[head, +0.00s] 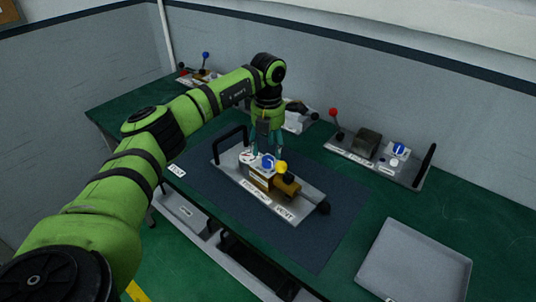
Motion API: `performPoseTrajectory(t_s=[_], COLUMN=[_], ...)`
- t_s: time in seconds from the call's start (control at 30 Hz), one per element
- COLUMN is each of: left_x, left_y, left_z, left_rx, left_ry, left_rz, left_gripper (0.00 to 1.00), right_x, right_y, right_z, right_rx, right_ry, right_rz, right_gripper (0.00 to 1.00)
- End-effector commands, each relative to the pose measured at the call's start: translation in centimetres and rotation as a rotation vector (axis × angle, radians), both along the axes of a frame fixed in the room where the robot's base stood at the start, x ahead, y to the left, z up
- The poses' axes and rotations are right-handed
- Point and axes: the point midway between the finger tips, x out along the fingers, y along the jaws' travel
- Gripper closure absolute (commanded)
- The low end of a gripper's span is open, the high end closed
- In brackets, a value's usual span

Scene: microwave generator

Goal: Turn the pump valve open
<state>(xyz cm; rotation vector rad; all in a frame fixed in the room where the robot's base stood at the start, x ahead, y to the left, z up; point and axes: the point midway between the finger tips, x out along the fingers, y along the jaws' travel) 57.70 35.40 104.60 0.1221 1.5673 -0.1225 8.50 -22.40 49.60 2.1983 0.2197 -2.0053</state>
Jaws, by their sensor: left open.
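Which part is the pump valve I cannot tell for sure; the blue knob looks like a valve handle. My left gripper (266,150) points down, open, right over the blue knob. Its fingers partly hide the knob's surroundings, and I cannot tell whether they touch it.
Another tray unit (408,177) with a red-ball lever and blue knob stands at the back right. More units stand behind my left arm. An empty grey tray (414,262) lies at the front right. The dark blue mat (325,235) is clear right of the middle unit.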

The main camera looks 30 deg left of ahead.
Motion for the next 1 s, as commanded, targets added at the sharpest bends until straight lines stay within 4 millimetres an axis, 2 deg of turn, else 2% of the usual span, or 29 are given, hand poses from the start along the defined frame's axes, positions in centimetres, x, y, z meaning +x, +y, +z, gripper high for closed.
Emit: performPoseTrajectory(t_s=[0.03,0.2,0.4,0.57,1.0], left_x=[0.1,0.1,0.1,0.0,0.0], left_y=[0.0,-0.1,-0.1,-0.1,-0.1], left_z=[1.4,4.9,7.4,8.1,8.0], left_rx=[0.000,-0.002,-0.001,-0.001,-0.001], left_ry=[-0.005,-0.004,0.000,0.002,0.002], left_rz=[0.000,0.000,0.000,0.000,0.000], left_gripper=[0.44,0.44,0.44,0.44,0.44], right_x=[0.0,0.0,0.0,0.0,0.0], right_y=[0.0,0.1,0.1,0.1,0.1], right_z=[0.0,0.0,0.0,0.0,0.0], right_rx=[0.001,0.001,0.001,0.001,0.001], right_ry=[0.000,0.000,0.000,0.000,0.000], right_rz=[0.000,-0.001,-0.001,-0.001,-0.001], right_gripper=[0.60,0.60,0.60,0.60,0.60])
